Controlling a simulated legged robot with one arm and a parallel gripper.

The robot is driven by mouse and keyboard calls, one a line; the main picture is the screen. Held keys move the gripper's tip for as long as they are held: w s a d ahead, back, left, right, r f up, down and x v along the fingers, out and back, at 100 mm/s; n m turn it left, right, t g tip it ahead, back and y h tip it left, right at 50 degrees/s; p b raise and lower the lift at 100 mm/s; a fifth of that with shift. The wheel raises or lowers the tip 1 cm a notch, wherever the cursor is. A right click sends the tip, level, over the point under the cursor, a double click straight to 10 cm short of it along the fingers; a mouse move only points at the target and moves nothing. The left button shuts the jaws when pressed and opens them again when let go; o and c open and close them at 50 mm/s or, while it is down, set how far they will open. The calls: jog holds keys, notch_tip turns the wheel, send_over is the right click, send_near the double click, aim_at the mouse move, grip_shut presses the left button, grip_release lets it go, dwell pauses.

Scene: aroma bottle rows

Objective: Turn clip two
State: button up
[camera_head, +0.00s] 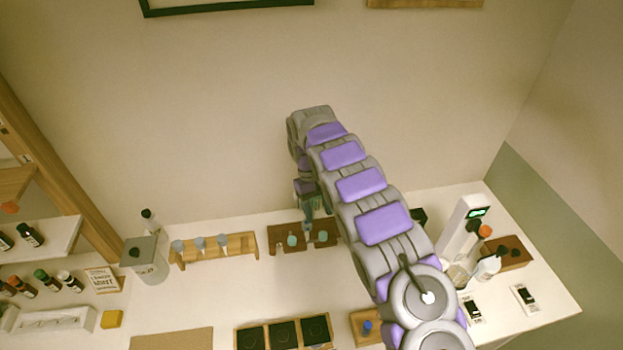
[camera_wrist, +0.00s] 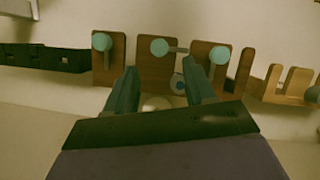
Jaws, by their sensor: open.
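A brown wooden clip stand (camera_head: 273,241) stands against the back wall under my gripper (camera_head: 309,214). In the wrist view it shows as three brown panels, each with a teal round knob and a grey lever. The middle clip (camera_wrist: 159,47) has its lever pointing sideways to the right. The left clip (camera_wrist: 101,41) and right clip (camera_wrist: 219,55) have levers pointing roughly downward. My gripper (camera_wrist: 160,85) is open, its two fingers apart in front of the middle panel. A small blue-centred round piece (camera_wrist: 178,84) shows between the fingers. I cannot tell whether any finger touches the stand.
A light wooden rack (camera_head: 215,249) with several pale blue-capped tubes stands left of the stand. A clear jar (camera_head: 146,261) is farther left. A white device (camera_head: 461,226) and a wooden block (camera_head: 507,252) stand at right. Black trays (camera_head: 283,334) lie in front. Bare table separates them.

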jog(key=p+v, duration=1)
jog(key=p, duration=0.4)
jog(key=shift+r, duration=0.25)
jog(key=shift+a+f, duration=0.1)
jog(key=shift+a, duration=0.05)
dwell(0.4)
